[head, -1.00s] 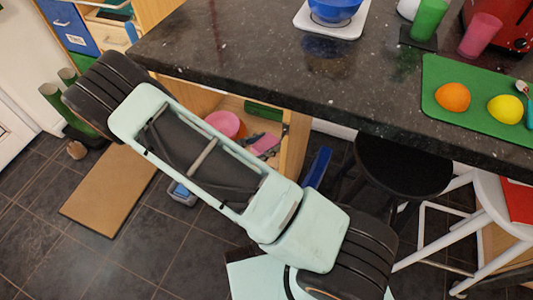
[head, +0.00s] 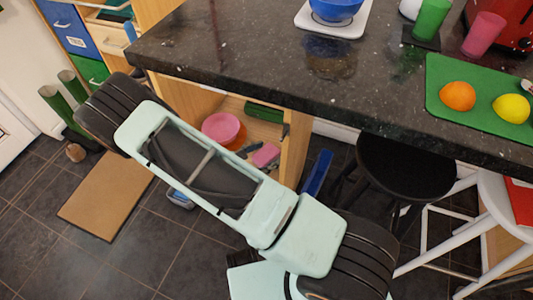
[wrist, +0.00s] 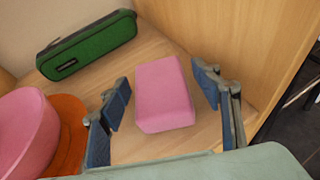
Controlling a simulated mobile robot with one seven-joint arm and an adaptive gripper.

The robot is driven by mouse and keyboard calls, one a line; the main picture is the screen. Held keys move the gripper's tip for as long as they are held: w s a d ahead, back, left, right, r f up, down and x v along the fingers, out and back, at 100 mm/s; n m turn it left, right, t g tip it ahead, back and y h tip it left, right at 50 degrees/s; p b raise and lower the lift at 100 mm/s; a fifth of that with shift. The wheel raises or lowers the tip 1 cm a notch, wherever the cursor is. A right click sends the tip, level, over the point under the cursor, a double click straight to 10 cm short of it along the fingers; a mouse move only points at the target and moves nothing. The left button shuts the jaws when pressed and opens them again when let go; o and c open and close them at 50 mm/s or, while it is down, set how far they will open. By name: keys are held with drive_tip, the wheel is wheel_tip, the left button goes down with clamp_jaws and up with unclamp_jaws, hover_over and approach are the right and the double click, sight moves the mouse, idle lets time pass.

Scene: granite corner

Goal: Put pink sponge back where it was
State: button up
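The pink sponge (wrist: 163,95) lies on the wooden shelf floor (wrist: 205,135) of an open compartment under the counter. It also shows in the head view (head: 265,155), just past my arm. In the wrist view my gripper (wrist: 165,94) is open, with one blue-padded finger on each side of the sponge. A gap shows between the sponge and each finger. In the head view my arm hides most of the gripper.
A green case (wrist: 87,45) lies behind the sponge. A pink bowl (wrist: 27,130) on an orange item (wrist: 72,135) stands at left. The compartment's side wall (wrist: 255,50) rises close at right. The dark countertop (head: 240,60) overhangs the compartment. A black stool (head: 405,165) stands to the right.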

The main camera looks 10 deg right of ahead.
drive_tip(key=shift+s+a+r, duration=0.1)
drive_tip(key=shift+a+r, duration=0.1)
drive_tip(key=shift+r, duration=0.1)
drive_tip(key=p+v, duration=0.2)
drive_tip(key=v, duration=0.9)
drive_tip(key=shift+a, duration=0.25)
drive_tip(key=shift+s, duration=0.1)
